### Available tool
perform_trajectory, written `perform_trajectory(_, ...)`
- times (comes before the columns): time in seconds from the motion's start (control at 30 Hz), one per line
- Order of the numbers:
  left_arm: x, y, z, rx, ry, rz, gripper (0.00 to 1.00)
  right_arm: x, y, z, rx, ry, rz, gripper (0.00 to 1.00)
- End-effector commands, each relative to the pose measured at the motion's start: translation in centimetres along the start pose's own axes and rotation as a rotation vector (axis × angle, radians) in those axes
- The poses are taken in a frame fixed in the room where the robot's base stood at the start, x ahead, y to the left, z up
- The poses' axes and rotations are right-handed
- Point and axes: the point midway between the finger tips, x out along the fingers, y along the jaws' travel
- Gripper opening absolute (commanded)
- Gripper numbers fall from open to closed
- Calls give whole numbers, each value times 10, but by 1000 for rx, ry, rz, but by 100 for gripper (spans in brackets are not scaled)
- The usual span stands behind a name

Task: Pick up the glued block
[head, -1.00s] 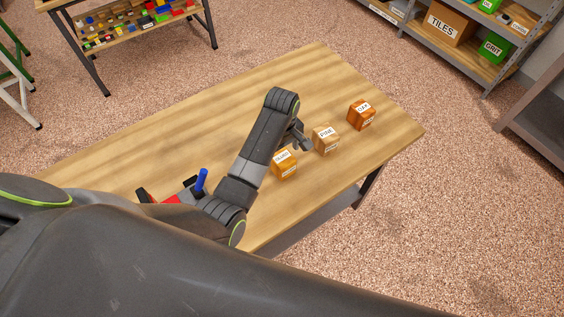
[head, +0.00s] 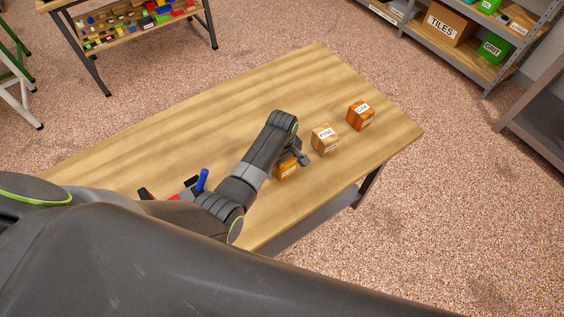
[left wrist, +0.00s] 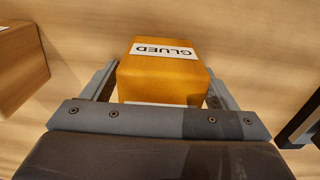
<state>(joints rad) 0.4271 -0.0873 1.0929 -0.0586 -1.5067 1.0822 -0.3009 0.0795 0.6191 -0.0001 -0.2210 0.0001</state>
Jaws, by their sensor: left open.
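The glued block (head: 284,173) is an orange-yellow cube on the wooden table, nearest of a row of three blocks. In the left wrist view the block (left wrist: 160,76) shows its white label reading GLUED. My left gripper (head: 298,156) is over it and covers part of it in the head view. In the left wrist view the gripper (left wrist: 160,88) is open, with one finger on each side of the block. I cannot tell whether the fingers touch it.
A paler block labelled PINE (head: 325,139) and a darker orange block (head: 361,116) stand farther along the table (head: 200,130). A blue-handled item (head: 202,180) lies near my arm. The table's far left is clear. Shelves (head: 470,60) stand at the upper right.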

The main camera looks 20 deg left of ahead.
Motion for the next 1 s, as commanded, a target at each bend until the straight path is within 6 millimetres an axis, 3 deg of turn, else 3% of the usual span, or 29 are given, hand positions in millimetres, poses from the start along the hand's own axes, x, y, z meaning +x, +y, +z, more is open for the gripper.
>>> perform_trajectory(0.1,0,0,0,0,0,0,77,0,1,-1,-1,2,2,36)
perform_trajectory(0.5,-1,0,0,0,0,1,27,0,2,-2,-1,4,2,36)
perform_trajectory(0.77,-3,1,0,0,1,1,27,0,2,-2,-1,4,2,36)
perform_trajectory(1.0,-31,1,0,0,2,5,27,0,2,-2,-1,4,2,36)
